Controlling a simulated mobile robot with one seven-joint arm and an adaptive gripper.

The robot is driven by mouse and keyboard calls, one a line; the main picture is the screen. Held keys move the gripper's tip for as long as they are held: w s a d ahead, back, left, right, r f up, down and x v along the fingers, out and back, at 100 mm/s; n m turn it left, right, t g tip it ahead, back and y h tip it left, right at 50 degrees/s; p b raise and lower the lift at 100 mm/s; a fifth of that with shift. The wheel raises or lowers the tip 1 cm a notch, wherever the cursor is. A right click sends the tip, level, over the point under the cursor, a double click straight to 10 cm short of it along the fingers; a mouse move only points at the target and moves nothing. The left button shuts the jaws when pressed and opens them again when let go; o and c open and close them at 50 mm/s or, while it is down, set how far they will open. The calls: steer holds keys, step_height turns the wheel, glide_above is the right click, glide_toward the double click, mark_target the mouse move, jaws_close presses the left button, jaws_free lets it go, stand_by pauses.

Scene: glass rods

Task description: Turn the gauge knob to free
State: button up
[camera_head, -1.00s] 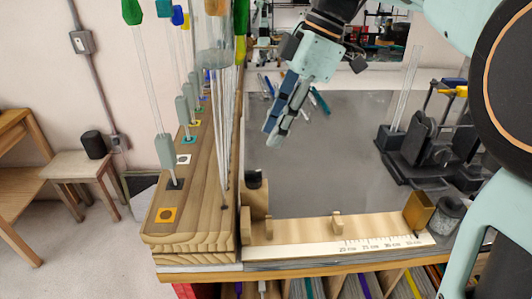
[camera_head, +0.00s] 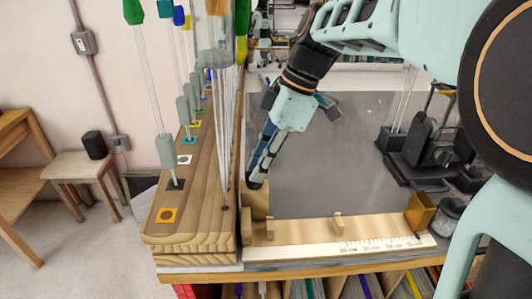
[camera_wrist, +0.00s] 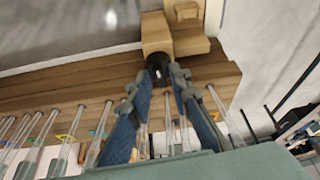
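The gauge knob (camera_wrist: 157,68) is a small black cylinder on the wooden block (camera_head: 258,203) at the left end of the length gauge (camera_head: 330,231). In the wrist view my gripper (camera_wrist: 159,78) is open, with its two blue-and-grey fingers on either side of the knob. A gap shows at least on the left side. In the head view my gripper (camera_head: 256,178) points down at the knob's place, and its fingertips largely hide the knob. I cannot tell which setting the knob is on.
A wooden rack (camera_head: 195,210) with several upright glass rods stands close to the left of my gripper. A brass-coloured stop (camera_head: 420,211) is at the gauge's right end. A black apparatus (camera_head: 425,150) stands at the right. The grey tabletop (camera_head: 345,160) between is clear.

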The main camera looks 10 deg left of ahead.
jaws_close()
steer(key=shift+m+b, duration=0.5)
steer(key=shift+t, duration=0.3)
steer(key=shift+o, duration=1.7)
jaws_free()
